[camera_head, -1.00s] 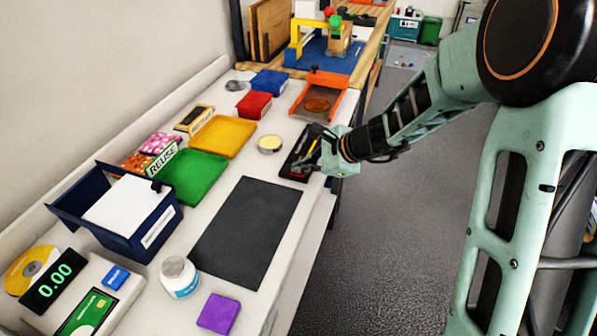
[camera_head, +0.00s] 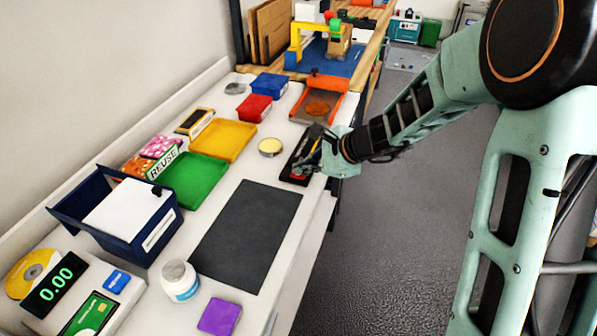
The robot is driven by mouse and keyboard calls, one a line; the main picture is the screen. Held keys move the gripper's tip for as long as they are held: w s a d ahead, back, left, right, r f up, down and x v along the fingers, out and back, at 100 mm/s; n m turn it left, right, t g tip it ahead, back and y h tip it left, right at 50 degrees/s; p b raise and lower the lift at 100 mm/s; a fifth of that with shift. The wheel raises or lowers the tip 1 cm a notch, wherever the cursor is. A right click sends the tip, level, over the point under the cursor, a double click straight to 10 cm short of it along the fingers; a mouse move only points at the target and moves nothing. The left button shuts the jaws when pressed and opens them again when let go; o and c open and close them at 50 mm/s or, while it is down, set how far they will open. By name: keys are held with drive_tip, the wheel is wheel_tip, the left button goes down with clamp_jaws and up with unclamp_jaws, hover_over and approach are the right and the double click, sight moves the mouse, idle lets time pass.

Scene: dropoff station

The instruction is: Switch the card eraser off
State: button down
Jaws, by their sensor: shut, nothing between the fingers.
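A long, low black device (camera_head: 291,173) with a small red part lies near the right edge of the white counter. I take it for the card eraser, but no label is readable. My gripper (camera_head: 304,167) is shut and empty, with its fingertips at the near part of this device, by the red part. I cannot tell whether they touch it. The fingers and wrist hide part of the device, and I cannot make out its switch position.
The white counter (camera_head: 225,290) holds a dark mat (camera_head: 247,235), a green tray (camera_head: 195,180), a yellow tray (camera_head: 224,140), a round tin (camera_head: 270,147) and an orange-framed tray (camera_head: 318,103) behind the device. Open floor (camera_head: 400,250) lies to the right.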

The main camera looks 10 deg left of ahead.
sight(301, 176)
drive_tip(key=shift+r+p, duration=1.75)
drive_tip(key=shift+r, duration=1)
